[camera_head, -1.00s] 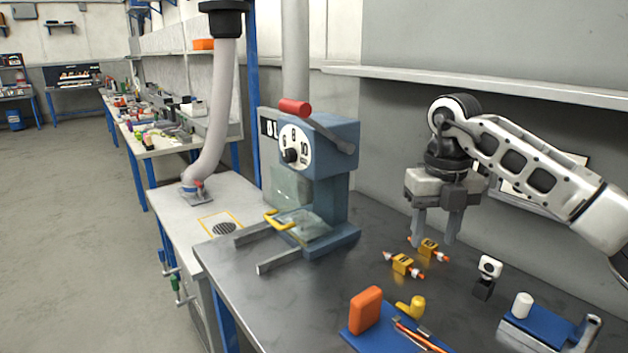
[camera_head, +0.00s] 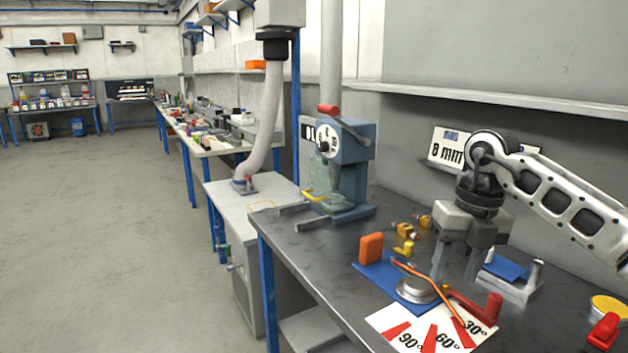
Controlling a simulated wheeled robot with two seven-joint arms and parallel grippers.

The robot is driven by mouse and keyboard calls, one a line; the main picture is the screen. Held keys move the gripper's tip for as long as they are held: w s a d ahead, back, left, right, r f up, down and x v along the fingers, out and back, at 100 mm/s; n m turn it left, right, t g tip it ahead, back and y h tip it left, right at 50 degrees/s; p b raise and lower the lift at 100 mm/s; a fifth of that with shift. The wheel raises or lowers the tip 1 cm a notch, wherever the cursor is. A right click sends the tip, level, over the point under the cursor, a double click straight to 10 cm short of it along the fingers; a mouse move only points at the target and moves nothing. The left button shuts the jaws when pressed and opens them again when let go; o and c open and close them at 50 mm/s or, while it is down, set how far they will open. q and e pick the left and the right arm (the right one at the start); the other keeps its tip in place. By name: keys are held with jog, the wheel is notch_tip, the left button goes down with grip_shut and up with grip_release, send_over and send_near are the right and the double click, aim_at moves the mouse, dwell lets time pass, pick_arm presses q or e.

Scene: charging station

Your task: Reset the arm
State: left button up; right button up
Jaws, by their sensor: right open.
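My right gripper (camera_head: 456,262) hangs down at the right of the camera_head view, above the dark metal bench (camera_head: 335,255). Its fingers are apart and nothing shows between them. My right arm comes in from the right edge, in front of an "8 mm" sign. Below and left of the gripper are the blue mat (camera_head: 373,280) and an orange block (camera_head: 371,248) on it. Two yellow-orange parts (camera_head: 407,231) lie behind them on the bench. My left gripper is not in view.
A blue-grey dial machine (camera_head: 347,165) stands at the left of the bench. An angle sheet (camera_head: 408,338) with a red-handled tool (camera_head: 482,307) lies at the front. A blue-topped fixture (camera_head: 513,285) sits right of the gripper. Open floor (camera_head: 110,240) lies to the left.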

jog(key=s+a+f+n+g+y, duration=0.1)
jog(key=s+a+f+y, duration=0.25)
jog(key=a, duration=0.55)
jog(key=s+a+f+n+g+y, duration=0.1)
jog(key=s+a+f+y, duration=0.1)
jog(key=a+f+y, duration=0.5)
jog(key=s+a+r+m+t+y, duration=0.35)
jog(key=a+r+m+y, duration=0.2)
jog(key=a+y, duration=0.35)
jog(key=d+f+m+t+h, duration=0.4)
jog(key=m+t+h, duration=0.3)
jog(key=m, duration=0.4)
jog(key=d+f+m+t+h, duration=0.45)
jog(key=m+t, duration=0.35)
jog(key=m, duration=0.4)
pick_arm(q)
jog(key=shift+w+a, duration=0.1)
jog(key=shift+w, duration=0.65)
pick_arm(e)
jog(key=s+d+f+m+g+h, duration=0.3)
jog(key=s+d+f, duration=0.1)
jog(key=s+f, duration=0.2)
jog(key=s+d+f+m+g+h, duration=0.3)
jog(key=s+f+m, duration=0.1)
jog(key=s+f, duration=0.3)
notch_tip(320, 180, down, 2)
jog(key=shift+d+f, duration=0.25)
jog(key=shift+d, duration=0.1)
